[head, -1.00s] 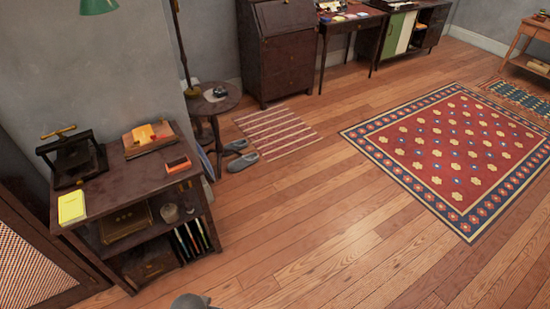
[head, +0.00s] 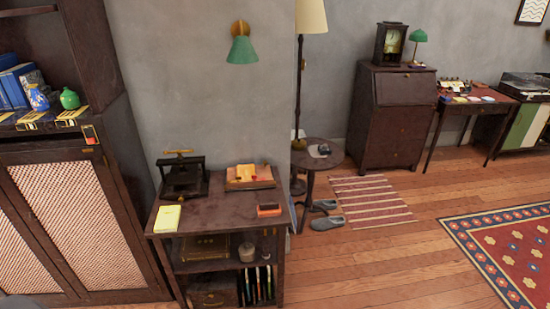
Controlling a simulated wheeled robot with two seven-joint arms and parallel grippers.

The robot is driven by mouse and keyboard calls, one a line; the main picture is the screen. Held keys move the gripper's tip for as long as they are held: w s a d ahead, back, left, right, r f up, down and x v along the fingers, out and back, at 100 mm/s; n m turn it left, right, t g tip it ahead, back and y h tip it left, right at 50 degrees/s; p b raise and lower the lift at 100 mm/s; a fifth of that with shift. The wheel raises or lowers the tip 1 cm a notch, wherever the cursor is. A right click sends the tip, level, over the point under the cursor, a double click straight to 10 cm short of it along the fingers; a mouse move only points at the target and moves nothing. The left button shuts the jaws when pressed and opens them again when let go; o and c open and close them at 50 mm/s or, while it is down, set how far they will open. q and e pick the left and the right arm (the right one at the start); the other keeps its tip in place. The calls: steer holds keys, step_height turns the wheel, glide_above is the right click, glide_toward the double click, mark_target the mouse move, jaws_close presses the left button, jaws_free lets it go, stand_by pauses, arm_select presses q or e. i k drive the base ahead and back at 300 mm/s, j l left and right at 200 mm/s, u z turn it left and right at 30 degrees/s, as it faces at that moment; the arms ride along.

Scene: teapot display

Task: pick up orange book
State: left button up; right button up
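A small orange item (head: 268,210) lies on the right front of the dark shelf unit's top (head: 215,211); it looks like a small book or box. Behind it, an orange and yellow item (head: 247,172) rests on a brown wooden base (head: 250,184); I cannot tell whether it is an open book. Several thin upright books (head: 256,285) with pale and coloured spines stand on the lower shelf. Neither of my grippers is in view.
A black press (head: 182,178) and a yellow pad (head: 167,218) share the shelf top. A tall cabinet (head: 75,215) with mesh doors stands to the left. A round side table (head: 318,155) and slippers (head: 327,222) are to the right. Wooden floor (head: 385,265) is open at the lower right.

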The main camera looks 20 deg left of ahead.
mark_target(245, 171)
steer(key=i+l+u, duration=0.15)
steer(key=i, duration=0.25)
steer(key=i+l+u, duration=0.15)
steer(key=i, duration=0.25)
steer(key=i+l+u, duration=0.15)
steer(key=i, duration=0.25)
